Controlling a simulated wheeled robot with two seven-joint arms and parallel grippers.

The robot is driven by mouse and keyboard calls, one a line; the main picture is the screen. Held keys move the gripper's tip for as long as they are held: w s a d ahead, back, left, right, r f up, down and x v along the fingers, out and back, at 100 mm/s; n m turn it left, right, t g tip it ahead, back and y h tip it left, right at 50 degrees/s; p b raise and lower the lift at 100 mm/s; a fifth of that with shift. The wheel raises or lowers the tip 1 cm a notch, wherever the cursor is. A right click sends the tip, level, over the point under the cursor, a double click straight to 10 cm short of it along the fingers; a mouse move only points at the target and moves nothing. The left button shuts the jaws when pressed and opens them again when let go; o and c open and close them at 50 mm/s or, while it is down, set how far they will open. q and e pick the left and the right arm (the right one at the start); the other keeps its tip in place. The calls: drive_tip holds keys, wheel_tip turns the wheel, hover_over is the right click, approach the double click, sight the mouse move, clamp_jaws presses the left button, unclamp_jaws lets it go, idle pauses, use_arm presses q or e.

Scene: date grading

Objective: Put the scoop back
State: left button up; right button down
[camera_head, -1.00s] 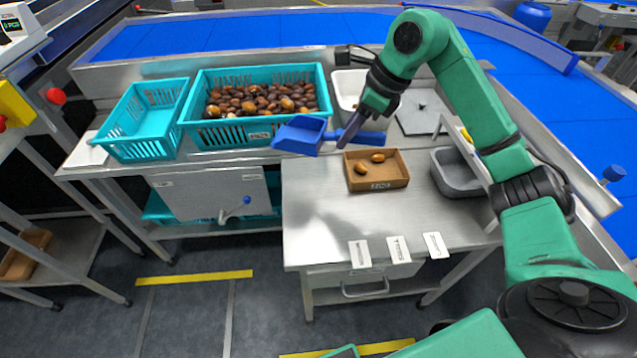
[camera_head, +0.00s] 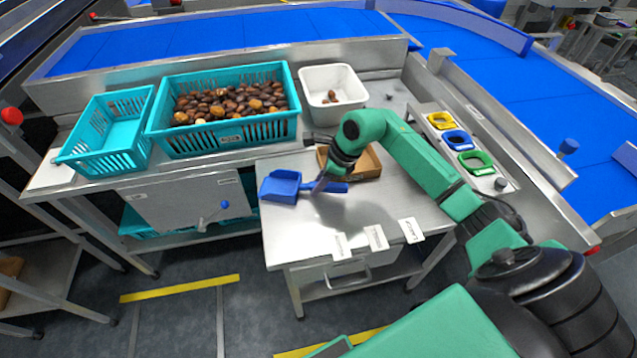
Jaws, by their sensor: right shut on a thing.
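The blue scoop (camera_head: 281,187) is at the left part of the steel table, its pan to the left and its handle (camera_head: 337,187) to the right. My right gripper (camera_head: 319,187) is shut on the handle near the pan. The scoop is at or just above the table top; I cannot tell if it touches. My left gripper is not in view.
A brown box (camera_head: 368,163) stands behind my right arm, partly hidden. A teal crate of dates (camera_head: 227,137), an empty teal crate (camera_head: 107,157) and a white bin (camera_head: 334,112) stand behind. White labels (camera_head: 376,237) lie along the table's front edge. The table's front middle is clear.

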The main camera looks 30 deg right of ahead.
drive_tip(key=c, duration=0.7)
unclamp_jaws()
drive_tip(key=shift+d+r, duration=0.1)
drive_tip(key=shift+r, duration=0.2)
drive_tip(key=b+v, duration=0.1)
drive_tip(key=v, duration=1)
drive_tip(key=shift+s+d+r, duration=0.1)
drive_tip(key=shift+s+r, duration=0.05)
drive_tip(key=shift+r, duration=0.15)
